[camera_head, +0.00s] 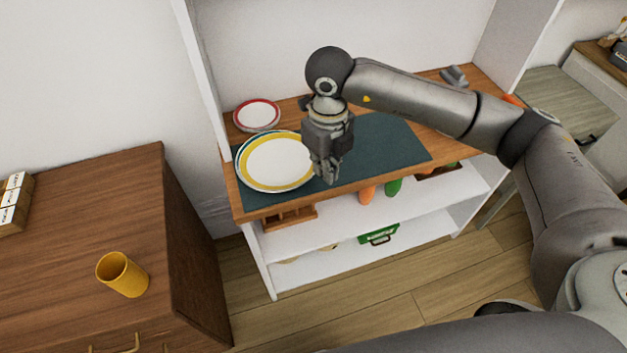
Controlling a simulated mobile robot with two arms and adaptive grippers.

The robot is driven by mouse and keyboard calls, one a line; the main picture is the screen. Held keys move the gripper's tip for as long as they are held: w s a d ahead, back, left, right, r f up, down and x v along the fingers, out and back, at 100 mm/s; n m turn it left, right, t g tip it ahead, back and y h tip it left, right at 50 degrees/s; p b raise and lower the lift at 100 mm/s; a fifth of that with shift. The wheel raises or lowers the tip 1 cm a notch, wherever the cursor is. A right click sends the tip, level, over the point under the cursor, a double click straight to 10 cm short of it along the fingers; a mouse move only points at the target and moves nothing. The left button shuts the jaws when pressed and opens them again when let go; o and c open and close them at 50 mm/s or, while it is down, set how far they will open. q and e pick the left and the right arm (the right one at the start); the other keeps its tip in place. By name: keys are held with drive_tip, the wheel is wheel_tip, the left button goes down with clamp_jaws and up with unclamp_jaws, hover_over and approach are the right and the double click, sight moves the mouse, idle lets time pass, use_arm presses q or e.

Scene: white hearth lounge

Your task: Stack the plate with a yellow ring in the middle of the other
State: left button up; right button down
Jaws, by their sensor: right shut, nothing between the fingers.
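The plate with a yellow ring (275,162) lies on the left end of the dark mat, on the wooden shelf top. A smaller plate with a red ring (257,115) lies behind it, at the shelf's back left. My right gripper (327,178) points down at the right edge of the yellow-ringed plate, shut and empty. I cannot tell whether it touches the rim. Whether another plate lies under the yellow-ringed one cannot be seen clearly. My left gripper is not in view.
The dark mat (385,145) is clear right of my gripper. White side panels bound the shelf. A wooden cabinet (90,230) with a yellow cup (123,275) stands at left. Lower shelves hold a wooden rack (290,218) and a green box (379,234).

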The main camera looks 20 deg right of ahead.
drive_tip(key=shift+w+a+f+p, duration=0.3)
drive_tip(key=shift+w+f+p, duration=0.3)
drive_tip(key=shift+f, duration=1.05)
drive_tip(key=shift+w+a+f+p, duration=0.3)
drive_tip(key=shift+w+f+p, duration=0.3)
drive_tip(key=shift+f, duration=1)
drive_tip(key=shift+w+a+f+p, duration=0.3)
drive_tip(key=shift+w+f+p, duration=0.3)
drive_tip(key=shift+f, duration=1.05)
drive_tip(key=shift+a, duration=0.1)
